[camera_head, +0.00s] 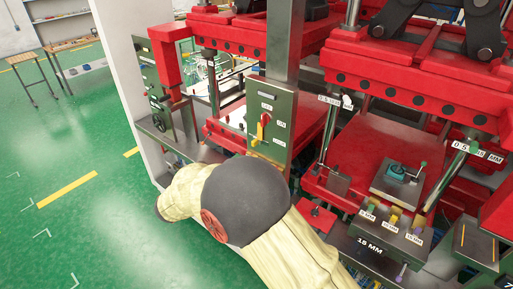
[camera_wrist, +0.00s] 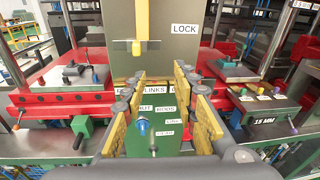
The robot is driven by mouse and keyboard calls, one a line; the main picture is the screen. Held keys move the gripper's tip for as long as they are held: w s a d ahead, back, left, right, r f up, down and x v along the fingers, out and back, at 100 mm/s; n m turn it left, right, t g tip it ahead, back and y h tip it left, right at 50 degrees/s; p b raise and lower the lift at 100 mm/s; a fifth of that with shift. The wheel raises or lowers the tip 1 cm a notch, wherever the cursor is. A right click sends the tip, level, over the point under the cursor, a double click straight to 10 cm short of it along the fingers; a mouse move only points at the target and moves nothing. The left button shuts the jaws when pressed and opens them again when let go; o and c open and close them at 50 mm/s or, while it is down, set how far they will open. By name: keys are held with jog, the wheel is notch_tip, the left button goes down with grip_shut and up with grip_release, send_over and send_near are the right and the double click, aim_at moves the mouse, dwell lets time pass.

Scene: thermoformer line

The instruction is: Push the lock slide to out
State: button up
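The grey upright panel (camera_wrist: 168,25) with a LOCK label (camera_wrist: 184,28) fills the upper middle of the wrist view. A yellow vertical piece (camera_wrist: 141,22) crosses a short metal bar (camera_wrist: 122,45) left of the label; this appears to be the lock slide. In the head view the panel (camera_head: 279,106) carries a yellow and red handle (camera_head: 261,130) with small labels, not clearly readable. My gripper (camera_wrist: 160,74) has yellow-padded fingers spread apart with nothing between them, below and in front of the panel.
Red press frames (camera_head: 372,150) stand right of the panel, with a block of coloured knobs labelled 15 MM (camera_head: 369,246). Green floor at left is open.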

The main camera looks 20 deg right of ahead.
jog(key=w+d+r+t, duration=0.2)
jog(key=w+d, duration=0.2)
jog(key=w, duration=0.3)
jog(key=shift+d, duration=0.35)
jog(key=shift+w, duration=0.1)
grip_shut()
dwell(0.8)
